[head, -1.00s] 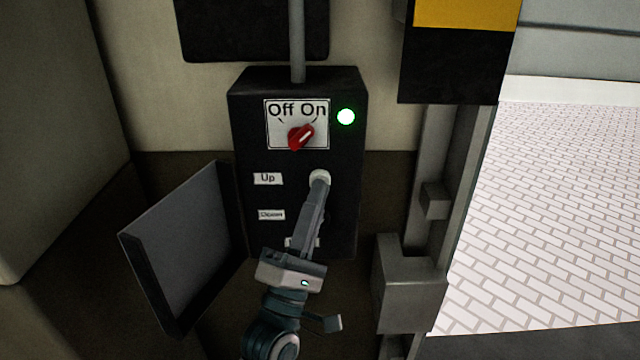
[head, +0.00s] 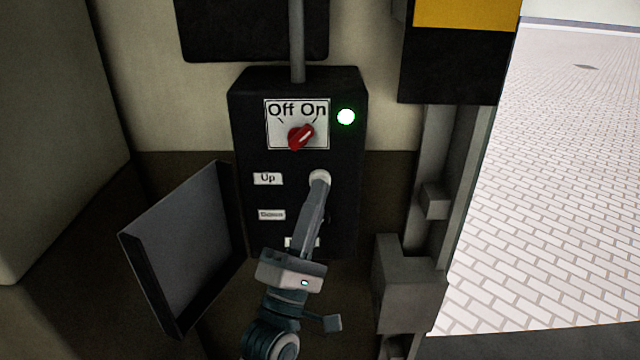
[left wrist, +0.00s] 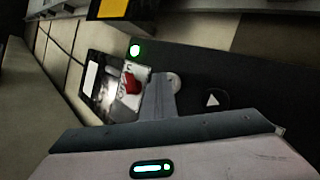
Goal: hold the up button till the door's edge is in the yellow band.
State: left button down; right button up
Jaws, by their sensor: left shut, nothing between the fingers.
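The black control box (head: 345,225) has a red switch (head: 301,136) turned toward On and a lit green lamp (head: 346,117). The pale round up button (head: 321,175) is level with the Up label (head: 268,178). My left gripper (head: 319,184) is shut and empty, its tips at that button and partly covering it. The button also shows in the left wrist view (left wrist: 175,81) beside the fingers. The yellow band (head: 466,13) is on the post at the top right. The door's lower edge (head: 585,24) shows beside the band, at about its height in the picture. My right gripper is out of view.
The box's open cover (head: 185,250) hangs to the left. A grey door track with a bracket (head: 410,285) stands to the right. A conduit (head: 297,40) runs up from the box. Pale brick paving (head: 560,190) shows through the doorway.

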pick_arm(q)
jog(key=shift+s, duration=0.2)
dwell(0.5)
jog(key=shift+s+p, duration=0.3)
jog(key=shift+s, duration=0.45)
jog(key=shift+s, duration=0.1)
jog(key=s+p, duration=0.1)
jog(key=s, duration=0.3)
jog(key=shift+s, duration=0.4)
